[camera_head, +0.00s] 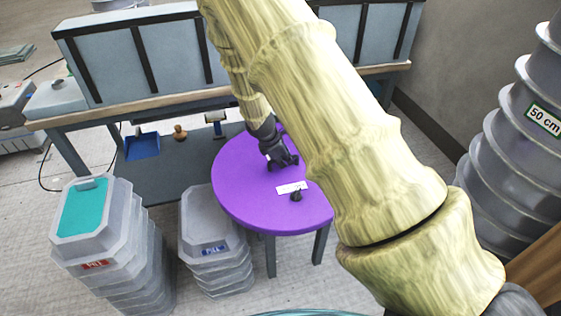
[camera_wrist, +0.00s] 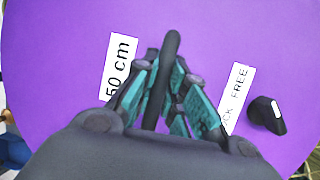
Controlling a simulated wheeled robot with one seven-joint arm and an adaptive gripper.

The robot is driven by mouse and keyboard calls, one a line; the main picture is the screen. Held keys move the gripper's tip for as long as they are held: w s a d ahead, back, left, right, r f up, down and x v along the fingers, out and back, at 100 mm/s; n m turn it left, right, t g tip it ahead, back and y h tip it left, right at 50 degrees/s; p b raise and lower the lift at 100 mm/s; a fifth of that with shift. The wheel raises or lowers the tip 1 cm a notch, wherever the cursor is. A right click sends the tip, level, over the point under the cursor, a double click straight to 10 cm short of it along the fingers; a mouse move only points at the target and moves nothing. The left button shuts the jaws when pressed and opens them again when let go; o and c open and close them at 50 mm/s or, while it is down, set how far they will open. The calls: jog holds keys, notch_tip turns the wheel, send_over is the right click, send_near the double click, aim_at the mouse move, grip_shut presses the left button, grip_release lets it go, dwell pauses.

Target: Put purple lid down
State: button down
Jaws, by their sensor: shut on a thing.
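The purple lid (camera_head: 235,190) is a large round flat disc in the middle of the head view. It fills most of the wrist view (camera_wrist: 60,40), with white labels, one reading "50 cm" (camera_wrist: 119,62) and one partly hidden ending "FREE" (camera_wrist: 237,95). My gripper (camera_head: 281,163) is over the lid, shut on its dark bar handle (camera_wrist: 168,60), which stands between the fingers in the wrist view (camera_wrist: 163,88). A small black knob (camera_wrist: 267,115) sits near the lid's edge. Dark legs (camera_head: 270,256) show below the lid; I cannot tell whether it touches their top.
A workbench (camera_head: 130,112) with upright grey panels stands behind. Stacked grey tubs with a teal top (camera_head: 82,208) stand at left, and another stack (camera_head: 213,225) stands close left of the lid. Round grey moulds marked "50 cm" (camera_head: 505,130) are stacked at right. My arm hides the middle right.

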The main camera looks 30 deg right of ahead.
jog(key=shift+w+d, duration=0.4)
jog(key=shift+w, duration=0.2)
notch_tip(320, 180, down, 4)
jog(key=b, duration=0.3)
jog(key=shift+r+b, duration=0.2)
jog(key=shift+b, duration=0.15)
jog(key=c, duration=1.5)
grip_release()
jog(key=shift+a+r, duration=0.1)
jog(key=shift+r, duration=0.05)
